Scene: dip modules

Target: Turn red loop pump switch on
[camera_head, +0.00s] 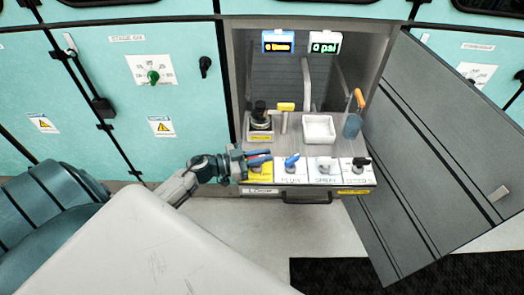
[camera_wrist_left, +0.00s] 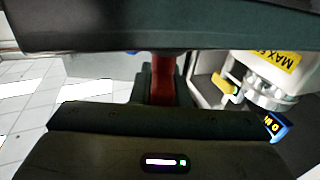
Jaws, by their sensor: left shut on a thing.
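The red loop pump switch (camera_wrist_left: 162,82) shows in the left wrist view as an upright red handle between my fingers. In the head view it is largely covered by my left gripper (camera_head: 257,158), which is shut on it at the left end of the switch panel. The switch sits on a yellow plate (camera_head: 262,174) above a label reading LOOP. Whether the switch is on or off cannot be told. My right gripper is not in view.
A blue switch (camera_head: 291,161), a white one and a black one (camera_head: 361,161) stand to the right in the row. Behind are a white tray (camera_head: 318,129), a yellow-handled valve (camera_head: 286,106) and two displays. An open grey door (camera_head: 440,150) blocks the right side.

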